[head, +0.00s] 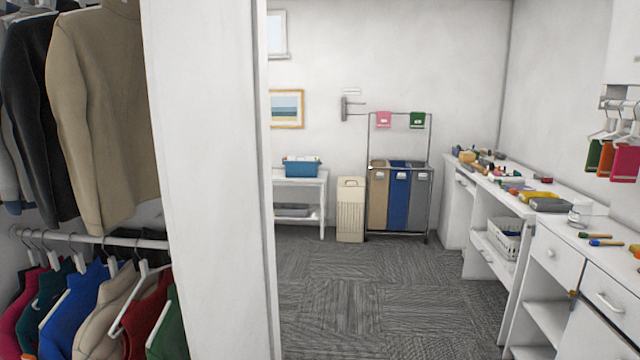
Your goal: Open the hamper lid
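A tall cream hamper (350,214) with slatted sides stands upright on the floor against the far wall, in the middle of the head view. Its lid (350,182) appears shut on top, though it is small at this distance. The hamper stands between a white side table and a laundry sorter with a metal frame. My gripper is not in view, and nothing is seen touching the hamper.
The laundry sorter (398,196) holds tan, blue and grey bags. The white side table (324,182) bears a blue bin (301,168). A white partition (208,180) and hanging clothes block the left. A cluttered counter (560,208) lines the right. Carpet (370,300) between is clear.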

